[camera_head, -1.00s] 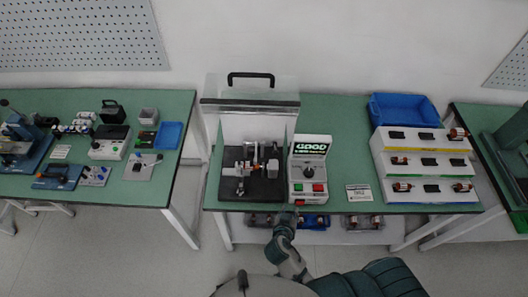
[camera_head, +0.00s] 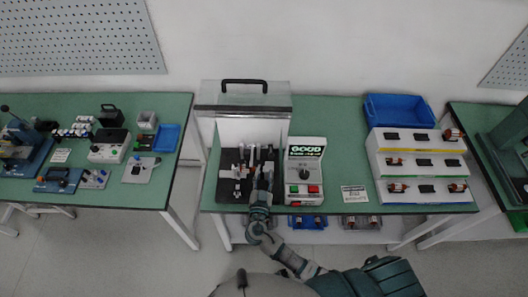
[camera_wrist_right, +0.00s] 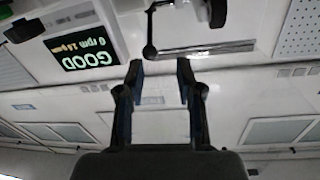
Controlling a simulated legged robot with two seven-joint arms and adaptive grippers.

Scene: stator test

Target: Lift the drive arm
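The stator test fixture stands on the middle table, with a black base plate (camera_head: 226,190) and several small grey and orange parts on it. I cannot single out the drive arm for certain in the head view. My right gripper (camera_head: 262,180) is over the front right part of the fixture and hides some of it. In the right wrist view the gripper (camera_wrist_right: 160,68) has its two fingers apart with nothing between them. A dark rod with a round end (camera_wrist_right: 150,50), possibly the drive arm, shows just beyond the fingertips. My left gripper is not in view.
A control box with a green GOOD display (camera_head: 306,151) stands close on the right of the fixture. A clear cover with a black handle (camera_head: 244,82) is behind it. A stepped white rack (camera_head: 400,142) and a blue bin (camera_head: 398,108) are farther right.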

